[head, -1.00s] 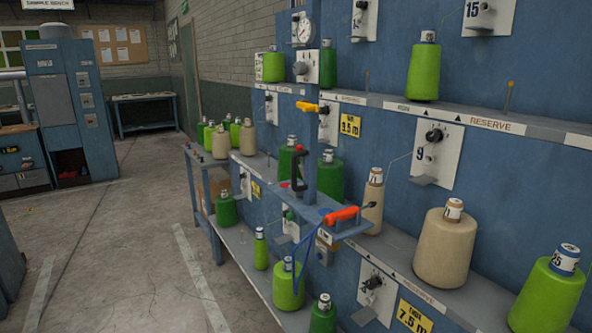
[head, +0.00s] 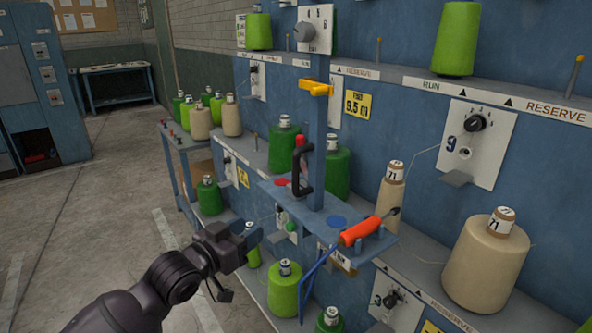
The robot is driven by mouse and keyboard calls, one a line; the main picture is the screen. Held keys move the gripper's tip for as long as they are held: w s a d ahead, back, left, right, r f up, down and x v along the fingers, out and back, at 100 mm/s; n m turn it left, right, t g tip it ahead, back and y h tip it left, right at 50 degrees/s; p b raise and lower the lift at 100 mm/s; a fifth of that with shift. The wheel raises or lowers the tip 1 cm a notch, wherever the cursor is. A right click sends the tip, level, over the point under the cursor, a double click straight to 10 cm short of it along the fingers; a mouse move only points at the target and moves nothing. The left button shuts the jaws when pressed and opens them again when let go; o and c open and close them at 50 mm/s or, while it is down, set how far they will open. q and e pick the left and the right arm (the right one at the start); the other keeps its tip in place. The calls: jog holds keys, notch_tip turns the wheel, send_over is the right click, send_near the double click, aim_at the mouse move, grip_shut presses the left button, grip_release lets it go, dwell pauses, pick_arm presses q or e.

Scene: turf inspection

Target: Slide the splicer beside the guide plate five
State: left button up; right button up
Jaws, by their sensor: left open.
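The splicer appears to be the orange tool (head: 360,230) with a dark tip and a blue hose. It lies on the small blue tool shelf (head: 338,254) that juts from a post. My left gripper (head: 250,241) is open and empty, left of the shelf and apart from the orange tool. My right gripper is not in view. White guide plates with dials are on the blue frame. One reads 9 (head: 475,144) and a lower one seems to read 3 (head: 396,306). I cannot make out a plate marked five.
A black handle (head: 299,170) stands on the tool shelf, and a yellow hook (head: 315,87) sits above it on the post. A beige cone (head: 486,262) and a green cone (head: 285,289) stand on the rack. The floor (head: 115,210) at left is clear.

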pick_arm(q)
jog(key=m+h, duration=0.2)
send_near(296, 188)
notch_tip(296, 188, up, 5)
jog(key=shift+g, duration=0.3)
jog(key=x, duration=0.7)
jog(key=b+x, duration=0.1)
jog(key=x, duration=0.2)
jog(key=shift+w+f, duration=0.25)
jog(key=shift+w, duration=0.3)
jog(key=shift+a, duration=0.1)
grip_shut()
